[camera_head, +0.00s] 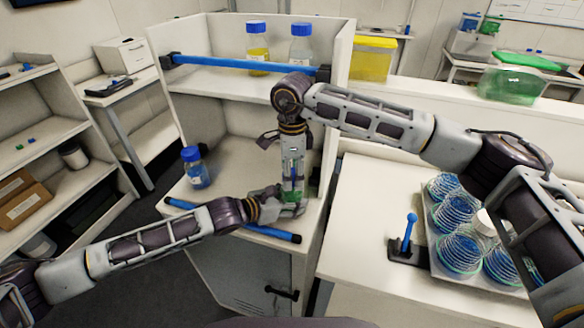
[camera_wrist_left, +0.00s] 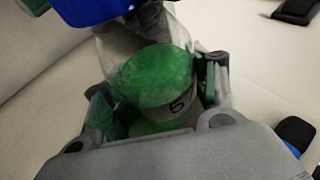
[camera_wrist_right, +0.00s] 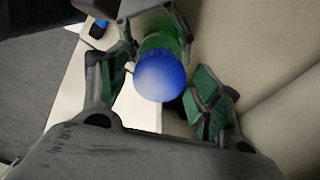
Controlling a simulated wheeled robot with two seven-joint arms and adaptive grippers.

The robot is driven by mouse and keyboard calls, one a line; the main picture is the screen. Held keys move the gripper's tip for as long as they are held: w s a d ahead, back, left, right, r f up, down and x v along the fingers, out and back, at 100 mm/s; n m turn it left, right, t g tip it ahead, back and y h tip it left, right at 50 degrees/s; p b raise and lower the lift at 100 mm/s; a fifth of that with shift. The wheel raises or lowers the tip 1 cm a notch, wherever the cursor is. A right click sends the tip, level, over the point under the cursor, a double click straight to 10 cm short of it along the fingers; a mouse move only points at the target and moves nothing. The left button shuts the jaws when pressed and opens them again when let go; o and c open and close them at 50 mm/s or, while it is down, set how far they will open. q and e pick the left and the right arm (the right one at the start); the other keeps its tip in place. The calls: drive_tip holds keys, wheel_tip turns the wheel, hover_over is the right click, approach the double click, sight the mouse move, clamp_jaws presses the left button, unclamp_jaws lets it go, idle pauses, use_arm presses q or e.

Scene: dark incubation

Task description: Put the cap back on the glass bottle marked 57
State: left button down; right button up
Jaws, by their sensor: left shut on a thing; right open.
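The glass bottle holds green liquid and has a white label with a partly visible "5" (camera_wrist_left: 170,105). My left gripper (camera_head: 284,199) is shut on its body and holds it upright at the right front of the cabinet's lower shelf. The blue cap (camera_wrist_right: 160,76) sits over the bottle's mouth; it also shows at the top of the left wrist view (camera_wrist_left: 95,8). Whether it is fully seated cannot be told. My right gripper (camera_head: 292,178) points down from above, its fingers open on either side of the cap.
Another blue-capped bottle (camera_head: 195,168) stands at the left of the lower shelf. Two more, one yellow (camera_head: 258,52) and one clear (camera_head: 301,45), stand on the upper shelf. Blue handle bars (camera_head: 245,64) cross the cabinet front. A tray (camera_head: 440,262) of dishes stands right.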

drive_tip(key=c, duration=1.1)
drive_tip(key=o, duration=1.2)
drive_tip(key=shift+r, duration=0.15)
drive_tip(key=shift+r, duration=3.6)
use_arm(q)
drive_tip(key=shift+c, duration=1.9)
unclamp_jaws()
drive_tip(key=shift+a, duration=0.15)
